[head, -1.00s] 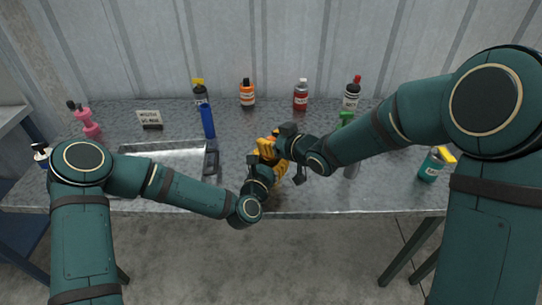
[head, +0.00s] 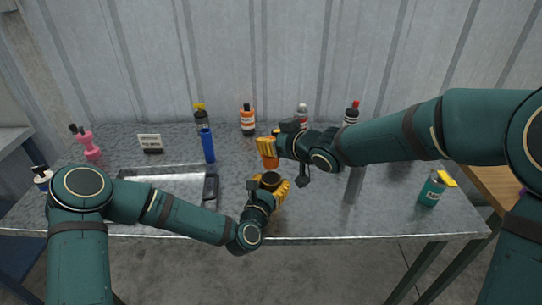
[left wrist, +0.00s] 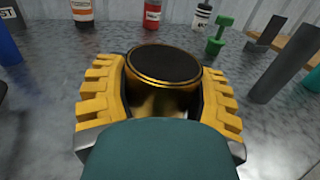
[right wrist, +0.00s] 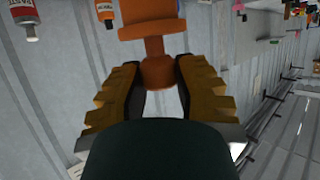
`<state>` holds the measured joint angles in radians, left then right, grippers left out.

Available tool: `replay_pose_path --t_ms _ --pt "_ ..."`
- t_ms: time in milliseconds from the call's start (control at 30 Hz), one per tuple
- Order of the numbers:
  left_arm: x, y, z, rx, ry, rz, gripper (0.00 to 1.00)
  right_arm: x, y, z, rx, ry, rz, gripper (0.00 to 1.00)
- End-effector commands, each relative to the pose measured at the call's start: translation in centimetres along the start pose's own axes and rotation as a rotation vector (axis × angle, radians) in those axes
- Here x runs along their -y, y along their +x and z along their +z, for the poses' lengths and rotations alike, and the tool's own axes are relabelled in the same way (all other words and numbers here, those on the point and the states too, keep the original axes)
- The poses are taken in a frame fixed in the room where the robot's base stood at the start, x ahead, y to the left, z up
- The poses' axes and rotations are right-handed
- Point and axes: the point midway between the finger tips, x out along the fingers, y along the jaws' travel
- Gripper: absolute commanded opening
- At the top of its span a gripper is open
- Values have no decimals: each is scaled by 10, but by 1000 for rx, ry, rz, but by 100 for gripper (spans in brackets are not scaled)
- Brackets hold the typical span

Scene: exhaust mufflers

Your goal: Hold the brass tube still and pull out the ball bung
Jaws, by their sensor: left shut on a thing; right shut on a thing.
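The brass tube (head: 271,179) stands upright in my left gripper (head: 267,196), near the front of the metal table. In the left wrist view the yellow fingers are closed on both sides of the tube (left wrist: 163,98), and its round top looks dark. The orange ball bung (head: 270,162) is in my right gripper (head: 273,148), above and apart from the tube. In the right wrist view the fingers are shut around the narrow ball end of the bung (right wrist: 156,68), with its wider part beyond them. The fingers hide some of the bung.
A metal tray (head: 165,172) lies left of the tube, with a blue cylinder (head: 208,146) behind it. Several bottles, one orange (head: 248,120), stand along the back. A green bung (left wrist: 220,38) and grey tubes stand to the right. A teal can (head: 432,190) stands at the far right.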

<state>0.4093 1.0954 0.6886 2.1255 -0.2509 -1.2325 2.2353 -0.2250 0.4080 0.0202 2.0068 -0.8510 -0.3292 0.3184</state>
Motion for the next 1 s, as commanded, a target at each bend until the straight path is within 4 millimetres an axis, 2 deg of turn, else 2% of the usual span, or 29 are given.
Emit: replay_pose_path --t_ms 167,467,500,567,600,867,1000 --pt "0 0 0 1 0 0 18 -1 -7 -16 -1 1 1 0" --pt "0 0 0 1 0 0 18 0 -7 -18 1 1 0 0" --pt "0 0 0 1 0 0 72 0 -7 -18 1 1 0 0" --pt "0 0 0 1 0 0 93 0 -7 -18 1 1 0 0" --pt "0 0 0 1 0 0 96 0 -7 -18 1 1 0 0" --pt "0 0 0 1 0 0 96 0 -7 -18 1 1 0 0" --pt "0 -7 0 -1 0 0 96 0 -7 -18 1 1 0 0"
